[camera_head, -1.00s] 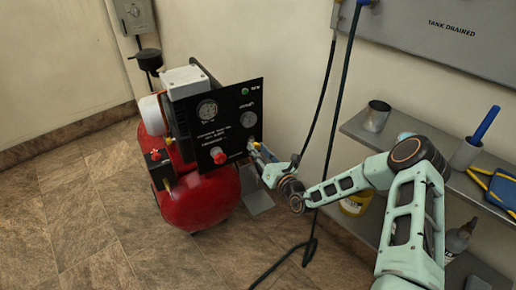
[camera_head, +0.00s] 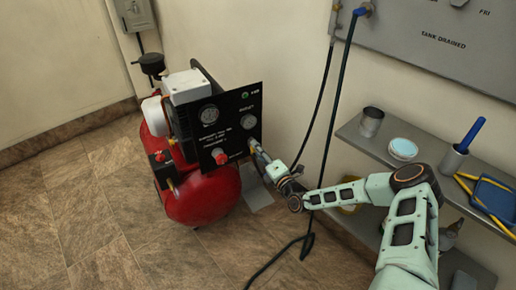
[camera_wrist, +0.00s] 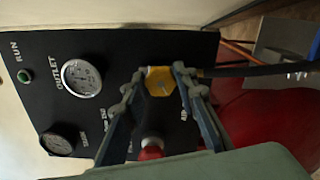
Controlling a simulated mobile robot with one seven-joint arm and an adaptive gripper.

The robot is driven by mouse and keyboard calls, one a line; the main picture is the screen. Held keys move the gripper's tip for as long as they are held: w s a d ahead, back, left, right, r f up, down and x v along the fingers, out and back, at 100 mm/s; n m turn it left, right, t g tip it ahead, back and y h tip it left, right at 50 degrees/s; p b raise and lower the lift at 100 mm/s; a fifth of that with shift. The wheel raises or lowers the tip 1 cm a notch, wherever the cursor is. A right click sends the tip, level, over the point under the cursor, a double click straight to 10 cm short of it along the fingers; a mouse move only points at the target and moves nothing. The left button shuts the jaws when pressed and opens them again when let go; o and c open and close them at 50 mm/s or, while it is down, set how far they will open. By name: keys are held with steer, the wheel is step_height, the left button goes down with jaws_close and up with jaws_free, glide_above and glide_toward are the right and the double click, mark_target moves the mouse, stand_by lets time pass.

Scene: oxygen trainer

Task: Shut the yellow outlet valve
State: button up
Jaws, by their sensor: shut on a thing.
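The yellow outlet valve (camera_wrist: 160,81) shows in the wrist view on the black panel (camera_wrist: 100,52), with a dark hose running off to its right. My gripper (camera_wrist: 152,82) has one finger on each side of the valve and is shut on it. In the head view my gripper (camera_head: 256,148) is at the right edge of the panel (camera_head: 230,128), below the outlet gauge (camera_head: 249,121). The valve is hidden there by the fingers.
The red compressor tank (camera_head: 205,199) stands behind and below the panel. A red knob (camera_head: 219,156) is left of my gripper. A dark hose (camera_head: 325,125) hangs by the wall. A shelf (camera_head: 352,134) holds a metal cup (camera_head: 371,121) and a round white-and-blue container (camera_head: 403,149).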

steer(key=m+b, duration=0.1)
steer(key=m, duration=1.1)
steer(key=m+b, duration=0.2)
steer(key=m, duration=1)
steer(key=shift+s+a+f, duration=0.1)
steer(key=shift+a+f, duration=0.05)
steer(key=shift+f, duration=0.05)
steer(key=shift+m, duration=0.3)
steer(key=o, duration=1.2)
steer(key=shift+c, duration=0.2)
steer(key=v, duration=1.2)
